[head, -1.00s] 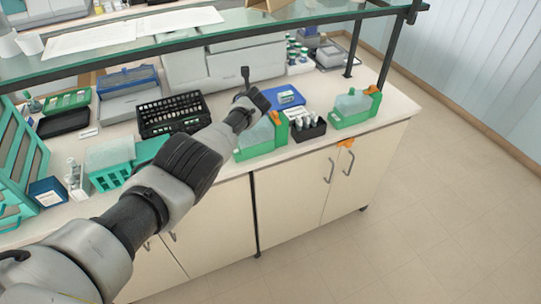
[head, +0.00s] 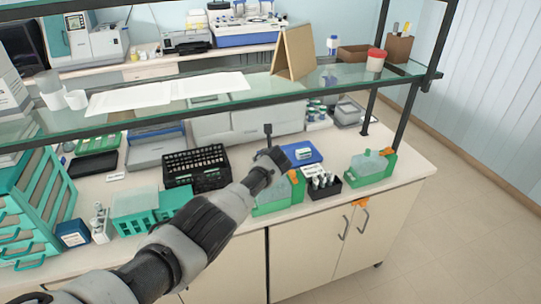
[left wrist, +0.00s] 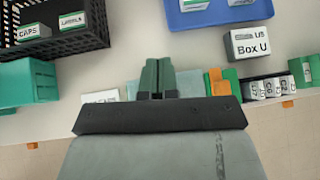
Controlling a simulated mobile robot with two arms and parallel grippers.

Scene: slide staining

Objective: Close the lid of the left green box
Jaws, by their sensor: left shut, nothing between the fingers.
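The left green box (head: 264,209) stands near the bench's front edge in the head view, partly hidden behind my left arm. It has a translucent top and an orange part at its right end. In the left wrist view its pale translucent top (left wrist: 195,84) and the orange part (left wrist: 229,80) show behind and right of my left gripper (left wrist: 157,68). The gripper is shut and empty, in front of or over the box; I cannot tell whether it touches. How far the lid stands open is unclear. My right gripper is not in view.
A black rack of vials (head: 323,186) stands right of the box, then a second green box (head: 371,168). A blue tray (head: 301,150) lies behind. A black crate (head: 196,166) and teal racks (head: 133,208) are to the left. A glass shelf (head: 240,106) runs above the bench.

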